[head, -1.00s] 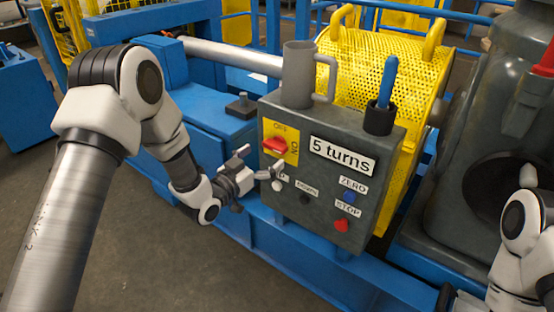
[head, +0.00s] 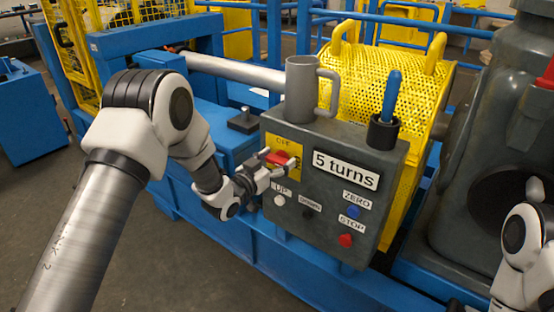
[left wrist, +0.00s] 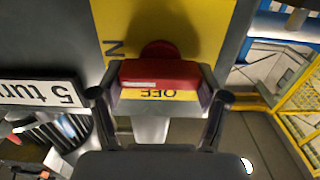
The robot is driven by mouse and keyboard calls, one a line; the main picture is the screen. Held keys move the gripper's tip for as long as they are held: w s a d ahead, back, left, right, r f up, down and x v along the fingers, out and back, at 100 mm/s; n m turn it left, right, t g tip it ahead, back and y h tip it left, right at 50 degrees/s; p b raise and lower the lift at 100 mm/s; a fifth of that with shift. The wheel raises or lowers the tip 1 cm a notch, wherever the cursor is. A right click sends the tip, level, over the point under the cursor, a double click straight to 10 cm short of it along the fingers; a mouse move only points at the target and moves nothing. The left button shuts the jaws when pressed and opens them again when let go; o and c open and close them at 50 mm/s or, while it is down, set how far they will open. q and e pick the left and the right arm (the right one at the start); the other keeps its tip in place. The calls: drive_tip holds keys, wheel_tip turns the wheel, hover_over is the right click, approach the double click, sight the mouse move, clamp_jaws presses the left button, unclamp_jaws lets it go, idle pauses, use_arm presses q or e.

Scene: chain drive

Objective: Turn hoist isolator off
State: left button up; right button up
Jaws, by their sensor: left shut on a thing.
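The hoist isolator is a red handle (head: 278,158) on a yellow plate (head: 291,144) at the upper left of the grey control box's front. OFF is printed above the handle and ON is to its right, now mostly covered. The handle lies roughly level, its length pointing across the plate. My left gripper (head: 272,173) is at the handle with its fingers closed on it. In the left wrist view, the red handle (left wrist: 160,74) sits between the two dark fingertips (left wrist: 159,97), one at each end, with OFF upside down beside it. My right gripper is out of view.
The control box (head: 330,215) also has a white UP button (head: 280,200), a dark button, a blue ZERO button (head: 353,212) and a red STOP button (head: 345,240). A grey mug (head: 301,90) and a blue-handled tool in a black cup (head: 382,133) stand on top.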

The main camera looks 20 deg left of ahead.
use_arm(q)
drive_tip(key=shift+n, duration=0.5)
drive_tip(key=n+p, duration=0.1)
drive_tip(key=n, duration=0.1)
drive_tip(key=shift+a+r+n+p, duration=0.1)
drive_tip(key=shift+a+n+p, duration=0.05)
drive_tip(key=shift+n+p, duration=0.25)
drive_tip(key=n+p, duration=0.1)
drive_tip(key=n, duration=0.3)
drive_tip(key=shift+w+a+n, duration=0.1)
drive_tip(key=shift+n, duration=0.2)
drive_tip(key=n, duration=0.1)
drive_tip(key=n+p, duration=0.1)
drive_tip(key=n, duration=0.2)
drive_tip(key=shift+a+f+n+p, duration=0.1)
drive_tip(key=shift+f+n+p, duration=0.15)
drive_tip(key=shift+n+p, duration=0.05)
drive_tip(key=n, duration=0.2)
drive_tip(key=n+p, duration=0.1)
drive_tip(key=n, duration=0.1)
drive_tip(key=shift+f+n, duration=0.2)
drive_tip(key=shift+n, duration=0.2)
drive_tip(key=o, duration=1.2)
drive_tip(key=shift+c, duration=0.2)
